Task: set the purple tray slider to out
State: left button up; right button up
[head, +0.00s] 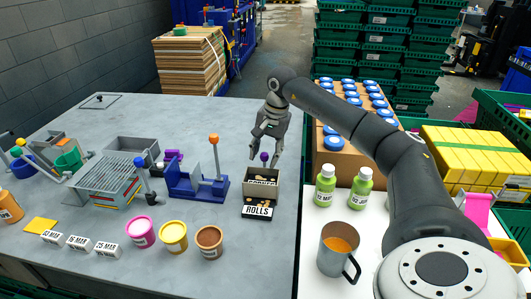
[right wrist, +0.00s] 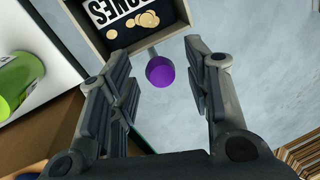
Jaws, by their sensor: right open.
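A purple knob (head: 264,157) stands at the back edge of a small brown tray (head: 276,184) with a "ROLLS" label at its front. In the right wrist view the knob (right wrist: 160,71) is round and joined to the tray wall (right wrist: 105,45) by a short grey rod. My right gripper (head: 263,152) is above and behind the tray, pointing down. Its fingers (right wrist: 160,95) are open on both sides of the knob, with a visible gap on each side. Parts of the tray's inside are cut off in the wrist view. My left gripper is not in view.
A blue fixture with an orange-topped lever (head: 214,150) stands left of the tray. Several coloured jars (head: 173,236) stand at the front. Green bottles (head: 325,185) and a grey mug (head: 338,250) stand to the right. The grey table behind the tray is clear.

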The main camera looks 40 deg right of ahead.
notch_tip(320, 180, up, 12)
jog(key=s+d, duration=0.1)
jog(key=s, duration=0.1)
jog(key=shift+f, duration=0.1)
dwell(0.6)
